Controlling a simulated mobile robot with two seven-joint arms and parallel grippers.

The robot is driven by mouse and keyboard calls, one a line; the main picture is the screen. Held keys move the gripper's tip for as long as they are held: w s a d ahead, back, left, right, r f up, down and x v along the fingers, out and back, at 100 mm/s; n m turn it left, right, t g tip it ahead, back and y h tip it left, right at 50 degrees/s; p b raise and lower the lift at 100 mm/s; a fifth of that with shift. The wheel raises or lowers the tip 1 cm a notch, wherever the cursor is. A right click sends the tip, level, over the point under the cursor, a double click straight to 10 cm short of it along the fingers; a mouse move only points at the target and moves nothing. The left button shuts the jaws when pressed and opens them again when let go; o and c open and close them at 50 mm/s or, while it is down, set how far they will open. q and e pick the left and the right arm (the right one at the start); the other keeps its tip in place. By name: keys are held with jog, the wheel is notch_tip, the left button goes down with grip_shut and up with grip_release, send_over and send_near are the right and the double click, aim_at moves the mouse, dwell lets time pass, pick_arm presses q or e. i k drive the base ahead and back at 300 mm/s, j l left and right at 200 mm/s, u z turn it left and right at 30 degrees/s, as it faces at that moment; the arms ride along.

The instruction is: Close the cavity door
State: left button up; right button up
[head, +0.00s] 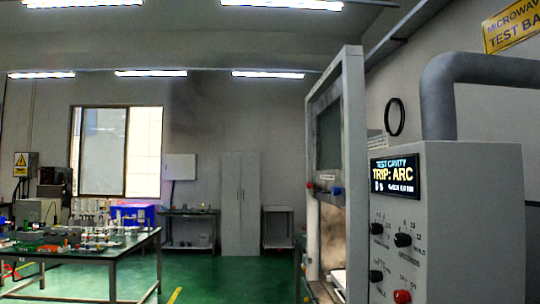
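The grey control cabinet (468,200) of the test cavity stands at the right. Its lit display (394,176) reads "TEST CAVITY" and "TRIP: ARC". Black knobs (403,240) and a red button (402,296) are on its front. Left of it is a tall pale frame (355,130) with a dark glazed panel (328,138), seen at a steep angle. Below the panel the frame is open onto a light brownish interior (332,240). I cannot tell which part is the cavity door, or make out a door handle. Neither of my grippers is in view.
A workbench (90,250) with several instruments and a blue box (133,214) stands at the left. A grey locker (240,203) and a small table (278,228) are at the back wall. A thick grey pipe (440,95) rises from the cabinet. The green floor (225,280) is clear in the middle.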

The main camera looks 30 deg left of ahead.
aim_at(323, 180)
jog(key=u, duration=0.5)
jog(key=z, duration=0.35)
jog(key=i+j+z, duration=0.2)
jog(key=z, duration=0.2)
jog(key=i+j+z, duration=0.15)
jog(key=j+z, duration=0.3)
jog(key=i+j+z, duration=0.15)
jog(key=j, duration=0.25)
jog(key=j+z, duration=0.2)
jog(key=j, duration=0.25)
jog(key=i+j, duration=0.1)
jog(key=j, duration=0.5)
jog(key=i+j+z, duration=0.1)
jog(key=j, duration=0.5)
jog(key=i+j, duration=0.1)
jog(key=j, duration=0.5)
jog(key=i+z, duration=0.05)
